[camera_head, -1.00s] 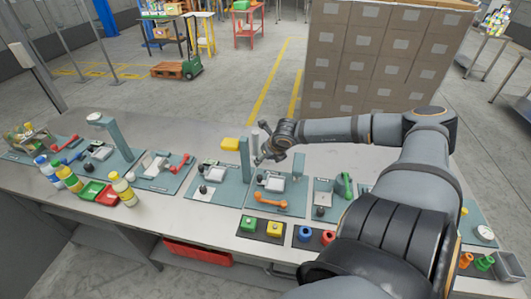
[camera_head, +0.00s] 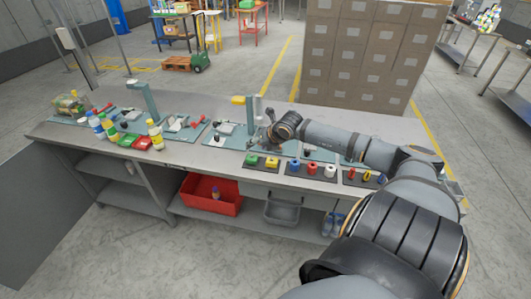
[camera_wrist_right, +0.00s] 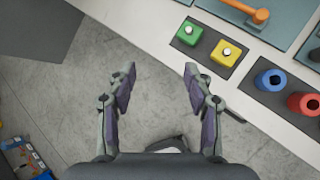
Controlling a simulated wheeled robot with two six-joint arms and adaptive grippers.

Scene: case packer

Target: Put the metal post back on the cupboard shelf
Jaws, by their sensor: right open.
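My right gripper (camera_head: 269,136) is over the front part of the workbench in the head view. In the right wrist view my right gripper (camera_wrist_right: 158,78) is open, with only grey floor between its fingers. A slim grey upright (camera_head: 258,106) stands beside a teal column on the bench; I cannot tell for sure that it is the metal post. The open cupboard shelf (camera_head: 118,188) is under the bench at the left, and its visible part looks bare. My left gripper is not in view.
A red crate (camera_head: 222,203) and a grey bin (camera_head: 283,212) are under the bench. Green (camera_wrist_right: 188,32) and yellow (camera_wrist_right: 226,53) blocks sit near the bench edge. Bottles (camera_head: 155,134) stand at the left. Stacked cartons (camera_head: 360,60) are behind.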

